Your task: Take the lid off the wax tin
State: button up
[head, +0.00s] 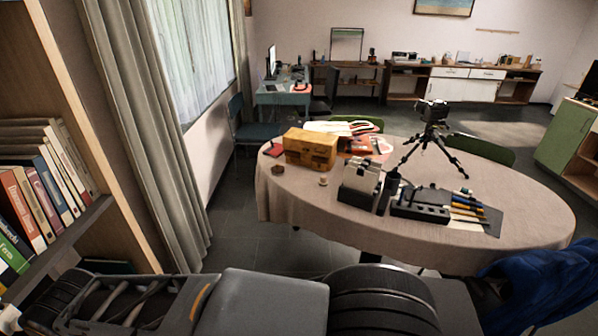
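I cannot make out a wax tin for certain. Two small brown objects lie near the left end of the oval table (285,205): a dark brown one (278,169) and a lighter tan one (323,181). They are too small to tell whether either is the tin or has a lid. Dark and grey parts of my own arm cross the bottom of the head view, below and apart from the table. The fingers of my gripper cannot be seen.
The table also bears a wooden box (310,148), a grey boxy device (358,184), a black tool tray (420,207) and a camera on a tripod (432,130). A bookshelf (45,240) stands at left, a blue cloth (540,280) at lower right.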

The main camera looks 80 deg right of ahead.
aim_at(278, 169)
jog(key=z, duration=2.3)
jog(key=i, duration=1.7)
